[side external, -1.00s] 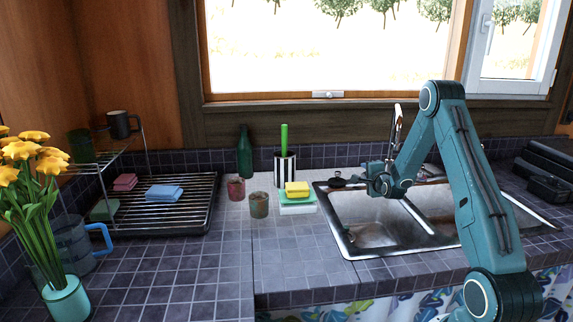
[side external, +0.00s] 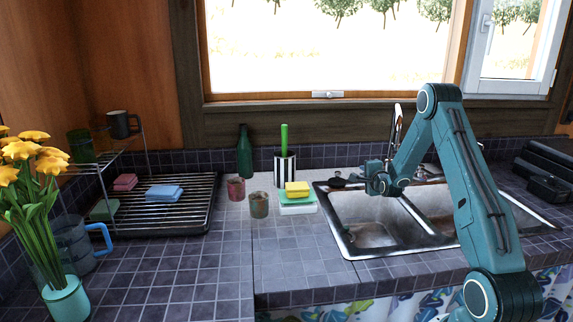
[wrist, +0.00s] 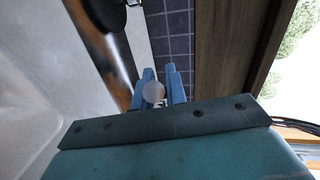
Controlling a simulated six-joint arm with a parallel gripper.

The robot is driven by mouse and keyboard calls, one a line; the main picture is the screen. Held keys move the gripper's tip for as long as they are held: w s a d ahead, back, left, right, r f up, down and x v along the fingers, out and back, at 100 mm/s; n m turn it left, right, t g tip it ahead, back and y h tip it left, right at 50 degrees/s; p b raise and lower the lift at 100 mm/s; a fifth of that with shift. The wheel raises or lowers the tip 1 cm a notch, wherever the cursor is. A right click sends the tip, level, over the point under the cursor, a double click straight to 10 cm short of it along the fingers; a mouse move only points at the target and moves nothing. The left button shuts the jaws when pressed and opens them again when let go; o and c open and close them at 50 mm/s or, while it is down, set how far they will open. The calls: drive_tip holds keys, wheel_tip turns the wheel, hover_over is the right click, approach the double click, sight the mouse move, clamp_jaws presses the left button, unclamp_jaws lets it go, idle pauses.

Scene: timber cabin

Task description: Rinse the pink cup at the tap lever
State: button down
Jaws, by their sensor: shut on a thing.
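The pink cup (side external: 236,189) stands upright on the counter left of the sink, beside a greenish cup (side external: 259,205). My gripper (side external: 366,179) is over the back left part of the sink, well to the right of both cups. In the wrist view its two blue fingers (wrist: 160,90) are closed around a small pale round knob (wrist: 153,92), which looks like the tap lever's end. In the side view the knob is hidden by my gripper. The tap spout (side external: 397,122) rises just behind my wrist.
The metal sink (side external: 350,238) lies under my arm. A dark round item (side external: 337,182) lies at its back left rim. Sponges (side external: 297,190), a striped brush holder (side external: 285,172) and a green bottle (side external: 244,152) stand left of it. The front counter is clear.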

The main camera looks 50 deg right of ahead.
drive_tip(key=shift+r, duration=0.1)
drive_tip(key=shift+d+r+m+g+y, duration=0.15)
drive_tip(key=shift+r+m+g+y, duration=0.15)
drive_tip(key=shift+r+m+y, duration=0.2)
drive_tip(key=c, duration=1.4)
unclamp_jaws()
drive_tip(key=shift+c, duration=0.2)
drive_tip(key=shift+s, duration=0.1)
drive_tip(key=v, duration=1.3)
drive_tip(key=shift+s+a, duration=0.25)
drive_tip(key=shift+a, duration=0.05)
drive_tip(key=shift+r, duration=0.1)
